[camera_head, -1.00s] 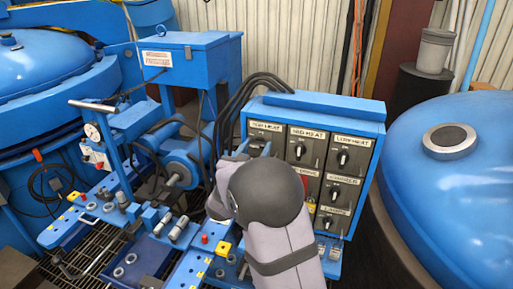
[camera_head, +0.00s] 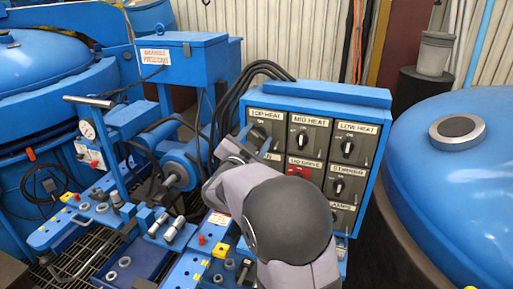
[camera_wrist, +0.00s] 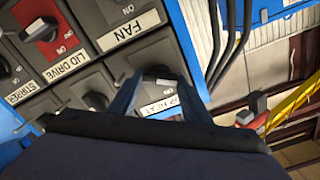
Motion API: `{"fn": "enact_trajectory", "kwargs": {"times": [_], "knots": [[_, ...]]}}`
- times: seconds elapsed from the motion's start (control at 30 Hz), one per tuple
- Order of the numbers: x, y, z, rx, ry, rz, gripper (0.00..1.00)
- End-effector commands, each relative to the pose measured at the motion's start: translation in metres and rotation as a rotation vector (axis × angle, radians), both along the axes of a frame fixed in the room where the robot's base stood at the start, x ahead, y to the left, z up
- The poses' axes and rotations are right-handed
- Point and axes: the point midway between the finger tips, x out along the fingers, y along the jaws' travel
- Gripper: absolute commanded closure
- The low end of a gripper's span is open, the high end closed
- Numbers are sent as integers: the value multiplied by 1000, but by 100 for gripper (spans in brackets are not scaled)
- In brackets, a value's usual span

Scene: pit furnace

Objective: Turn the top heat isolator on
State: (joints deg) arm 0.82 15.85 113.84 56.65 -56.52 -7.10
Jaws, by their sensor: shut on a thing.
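The top heat isolator, a dark grey switch plate labelled TOP HEAT (camera_head: 266,114), is at the upper left of the blue control panel (camera_head: 318,95). My arm covers part of this plate in the head view. In the wrist view, its label (camera_wrist: 163,106) shows partly, upside down, between the fingers. My gripper (camera_wrist: 160,82) reaches onto this plate with a finger on either side of its knob, and is shut on it. The knob's exact angle is hard to read.
Neighbouring switches are mid heat (camera_head: 302,139), low heat (camera_head: 347,148), the red lid drive (camera_wrist: 40,29) and fan (camera_wrist: 130,35). Black cables (camera_head: 240,90) run behind the panel's left side. A blue domed lid (camera_head: 440,200) stands to the right.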

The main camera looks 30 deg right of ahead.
Motion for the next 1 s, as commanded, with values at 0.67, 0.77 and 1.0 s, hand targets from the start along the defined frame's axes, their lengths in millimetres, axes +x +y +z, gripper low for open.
{"fn": "enact_trajectory", "kwargs": {"times": [0.67, 0.77, 1.0], "knots": [[-1, -1, -7, 454, -455, 1, 79], [-2, -1, -7, 515, -516, 0, 79], [-1, -1, -6, 632, -631, 0, 79]]}}
